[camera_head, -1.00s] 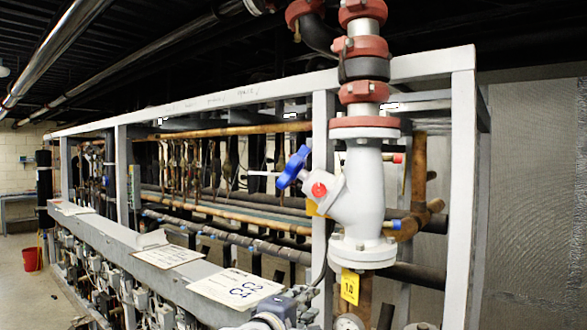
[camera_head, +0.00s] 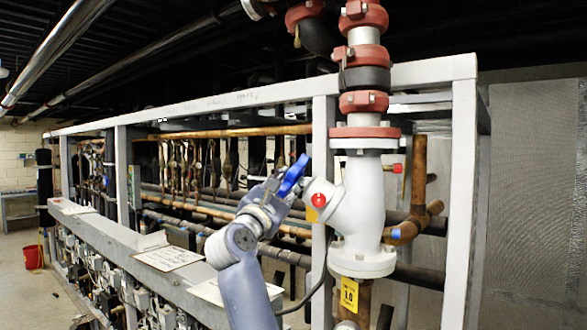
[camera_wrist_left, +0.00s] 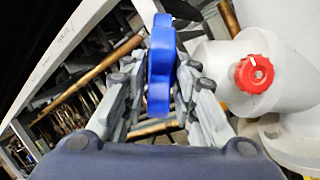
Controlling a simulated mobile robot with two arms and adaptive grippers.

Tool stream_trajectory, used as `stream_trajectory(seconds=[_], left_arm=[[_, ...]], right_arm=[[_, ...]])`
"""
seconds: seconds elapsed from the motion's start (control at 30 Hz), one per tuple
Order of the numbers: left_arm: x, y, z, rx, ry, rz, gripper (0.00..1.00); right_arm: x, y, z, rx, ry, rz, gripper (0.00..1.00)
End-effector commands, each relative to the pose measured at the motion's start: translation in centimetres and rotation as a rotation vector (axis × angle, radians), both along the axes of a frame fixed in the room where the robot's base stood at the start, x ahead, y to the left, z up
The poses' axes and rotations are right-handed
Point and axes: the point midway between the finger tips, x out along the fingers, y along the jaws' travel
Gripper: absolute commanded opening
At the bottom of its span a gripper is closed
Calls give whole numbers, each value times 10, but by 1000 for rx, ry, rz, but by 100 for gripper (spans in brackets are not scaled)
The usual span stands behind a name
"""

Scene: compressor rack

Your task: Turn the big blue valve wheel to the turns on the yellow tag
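The big blue valve wheel (camera_head: 293,175) is seen nearly edge-on, on the left of the white angled valve body (camera_head: 362,205). My left gripper (camera_head: 278,184) is at the wheel from the left. In the left wrist view the blue wheel (camera_wrist_left: 161,65) stands between the two fingers (camera_wrist_left: 162,75), with a narrow gap appearing on each side, so the gripper looks open around it. The yellow tag (camera_head: 349,292) hangs below the valve's bottom flange; its number looks like 1.0. The valve's red knob (camera_wrist_left: 254,74) is right of the wheel. My right gripper is not in view.
A grey steel frame (camera_head: 464,200) surrounds the valve, with a post (camera_head: 322,130) just behind the wheel. Copper pipes (camera_head: 418,175) run behind. A ledge with white label sheets (camera_head: 168,258) lies to the left. A red bucket (camera_head: 33,257) stands on the far floor.

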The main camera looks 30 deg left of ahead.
Motion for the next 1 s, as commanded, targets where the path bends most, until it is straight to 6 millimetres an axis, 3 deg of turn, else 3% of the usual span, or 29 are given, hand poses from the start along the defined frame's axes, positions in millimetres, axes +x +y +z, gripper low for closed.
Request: stream_trajectory(seconds=[0.03,0.3,0.67,0.7,0.8,1.0], left_arm=[[9,2,8,1,4,-1,27],[38,7,15,2,2,0,27],[43,8,14,2,0,1,27],[43,8,14,2,0,1,24],[43,8,14,2,0,1,2],[43,8,14,2,2,0,0]], right_arm=[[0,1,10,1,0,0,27],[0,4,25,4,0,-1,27],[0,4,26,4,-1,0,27],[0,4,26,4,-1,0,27],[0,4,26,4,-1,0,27],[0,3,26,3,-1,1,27]])
